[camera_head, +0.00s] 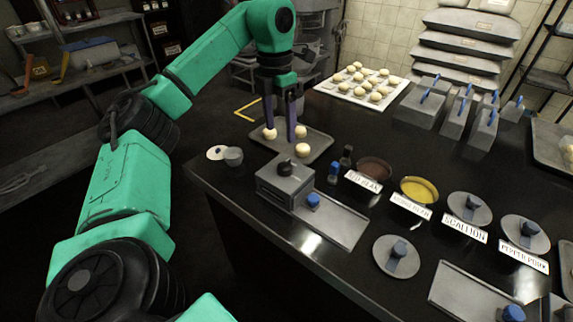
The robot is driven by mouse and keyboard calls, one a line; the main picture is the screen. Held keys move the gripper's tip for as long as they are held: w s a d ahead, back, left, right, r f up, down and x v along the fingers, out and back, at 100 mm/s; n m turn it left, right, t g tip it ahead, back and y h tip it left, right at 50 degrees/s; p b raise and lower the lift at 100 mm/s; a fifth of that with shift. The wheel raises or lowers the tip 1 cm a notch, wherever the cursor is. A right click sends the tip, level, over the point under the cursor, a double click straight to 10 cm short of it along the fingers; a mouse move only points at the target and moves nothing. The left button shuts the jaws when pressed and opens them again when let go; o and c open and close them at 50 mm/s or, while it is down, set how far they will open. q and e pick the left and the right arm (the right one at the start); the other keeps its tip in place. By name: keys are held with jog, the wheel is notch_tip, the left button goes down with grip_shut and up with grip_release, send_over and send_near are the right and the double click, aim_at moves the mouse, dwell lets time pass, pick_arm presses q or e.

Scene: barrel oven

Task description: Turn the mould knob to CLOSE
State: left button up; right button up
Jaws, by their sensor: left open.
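A grey metal box, likely the mould (284,186), stands near the left end of the black counter. A dark round knob (285,168) sits on its top, and a blue knob (313,200) is at its front right corner. No OPEN or CLOSE marking is legible, so I cannot tell the knob's setting. My left gripper (280,133) is open and points down over a small grey tray (320,145), behind the box and apart from both knobs. Pale dough balls (302,150) lie on that tray, close to the fingertips. My right gripper is not in view.
A flat grey plate (335,223) extends right of the box. Small bottles, a red-brown bowl (375,169), a yellow bowl (419,190) and lidded pots (469,208) with labels stand further right. A white tray (335,90) of several dough balls is behind.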

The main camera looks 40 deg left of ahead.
aim_at(284, 162)
pick_arm(q)
notch_tip(284, 162, down, 4)
jog(key=shift+s+d+r+b, duration=0.1)
jog(key=shift+r+b, duration=0.05)
jog(key=shift+b, duration=0.35)
jog(key=f, duration=0.6)
jog(key=shift+w+d+f+p, duration=0.25)
jog(key=shift+w+f+p, duration=0.15)
jog(key=shift+s+f, duration=0.1)
jog(key=shift+f, duration=0.25)
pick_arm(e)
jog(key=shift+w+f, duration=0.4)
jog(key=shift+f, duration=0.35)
pick_arm(q)
jog(key=shift+c, duration=0.3)
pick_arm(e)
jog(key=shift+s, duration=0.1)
pick_arm(q)
grip_shut()
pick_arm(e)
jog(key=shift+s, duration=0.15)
